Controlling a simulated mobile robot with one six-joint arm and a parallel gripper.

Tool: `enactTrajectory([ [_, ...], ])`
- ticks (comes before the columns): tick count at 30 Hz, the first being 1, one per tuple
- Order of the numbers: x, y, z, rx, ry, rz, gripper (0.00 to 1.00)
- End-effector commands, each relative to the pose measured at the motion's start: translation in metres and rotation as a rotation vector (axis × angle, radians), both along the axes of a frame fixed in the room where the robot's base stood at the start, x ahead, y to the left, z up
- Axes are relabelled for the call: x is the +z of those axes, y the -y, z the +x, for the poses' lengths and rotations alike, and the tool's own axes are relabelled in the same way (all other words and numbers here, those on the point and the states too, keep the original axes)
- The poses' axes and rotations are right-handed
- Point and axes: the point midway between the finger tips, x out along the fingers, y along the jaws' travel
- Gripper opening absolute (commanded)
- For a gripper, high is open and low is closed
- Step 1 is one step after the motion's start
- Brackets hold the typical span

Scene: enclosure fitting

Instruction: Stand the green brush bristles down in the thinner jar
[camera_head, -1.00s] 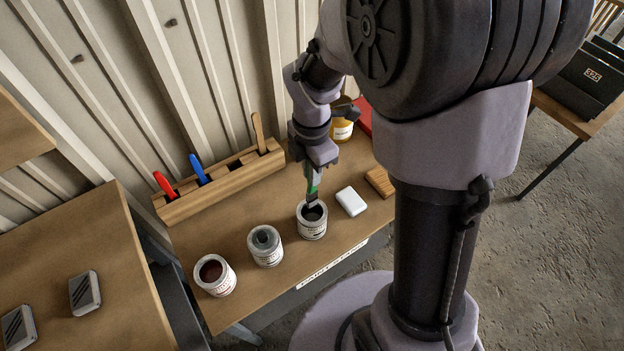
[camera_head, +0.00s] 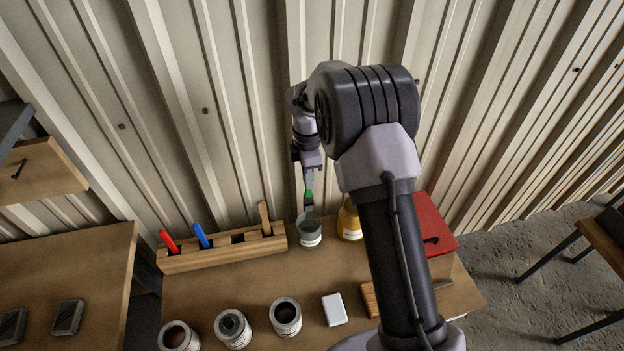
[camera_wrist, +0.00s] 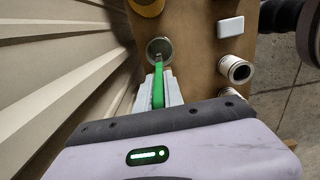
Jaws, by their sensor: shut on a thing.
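My gripper (camera_head: 309,180) is shut on the green brush (camera_head: 309,194), which hangs roughly upright with its bristle end down. The brush's lower end is at the mouth of the clear thinner jar (camera_head: 310,238); I cannot tell whether the tip is inside the rim or just above it. In the wrist view the green brush (camera_wrist: 158,88) runs from between my fingers toward the open thinner jar (camera_wrist: 153,42). The bristles look dark there and are partly hidden by the handle.
A wooden rack (camera_head: 200,259) with red, blue and wooden handles stands left of the jar. A yellow container (camera_head: 349,224) and red case (camera_head: 431,220) are to the right. Three cans, including one dark-filled can (camera_head: 286,318), and a white block (camera_head: 334,309) are in front.

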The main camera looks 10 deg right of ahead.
Motion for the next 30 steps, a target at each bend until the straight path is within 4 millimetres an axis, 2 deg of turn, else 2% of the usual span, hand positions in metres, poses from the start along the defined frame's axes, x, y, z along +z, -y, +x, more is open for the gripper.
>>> enactTrajectory([
  [1, -0.011, 0.000, 0.000, 0.000, 0.000, 0.000, 0.00],
  [3, -0.019, 0.000, 0.000, 0.000, 0.000, 0.000, 0.00],
  [30, -0.117, 0.000, 0.000, 0.001, 0.000, 0.000, 0.00],
])
